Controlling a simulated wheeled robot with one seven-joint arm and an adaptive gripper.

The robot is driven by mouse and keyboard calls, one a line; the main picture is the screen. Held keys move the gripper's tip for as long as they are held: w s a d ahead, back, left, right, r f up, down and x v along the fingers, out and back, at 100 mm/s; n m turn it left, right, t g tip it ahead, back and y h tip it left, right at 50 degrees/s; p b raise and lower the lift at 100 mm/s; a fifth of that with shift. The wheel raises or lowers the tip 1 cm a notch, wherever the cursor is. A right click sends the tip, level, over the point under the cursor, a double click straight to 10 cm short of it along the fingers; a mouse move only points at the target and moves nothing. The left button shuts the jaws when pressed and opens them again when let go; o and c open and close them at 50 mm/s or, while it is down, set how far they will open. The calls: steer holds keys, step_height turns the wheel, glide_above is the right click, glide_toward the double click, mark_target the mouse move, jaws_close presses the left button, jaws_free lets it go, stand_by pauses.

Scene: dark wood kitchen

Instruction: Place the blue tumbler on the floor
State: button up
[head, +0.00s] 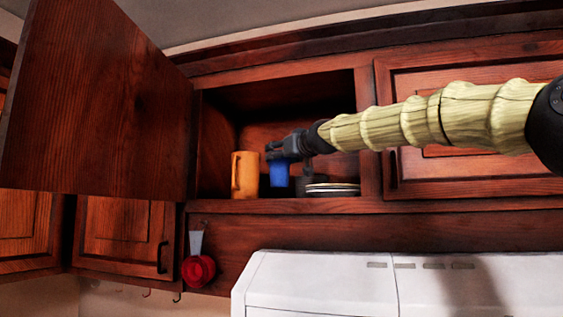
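The blue tumbler (279,176) is inside the open upper cabinet, between an orange mug and a stack of plates. My gripper (278,156) reaches into the cabinet from the right and is right at the tumbler's top. The gripper covers the tumbler's rim. The fingers are small and dark here, so I cannot tell whether they are closed on it. The floor is not in view.
The orange mug (245,175) stands close on the left of the tumbler. Stacked plates (332,189) lie on the right. The cabinet door (98,105) hangs open at the left. A white appliance (320,285) is below.

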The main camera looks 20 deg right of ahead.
mark_target(285, 163)
steer(key=shift+w+f+p, duration=0.35)
steer(key=shift+f+p, duration=0.45)
steer(key=shift+p, duration=0.2)
steer(key=shift+s+f+p, duration=0.2)
steer(key=shift+f+p, duration=0.2)
steer(key=shift+f, duration=0.45)
steer(key=shift+w+f, duration=0.1)
steer(key=shift+f, duration=0.05)
steer(key=o, duration=1.1)
steer(key=shift+o, duration=0.2)
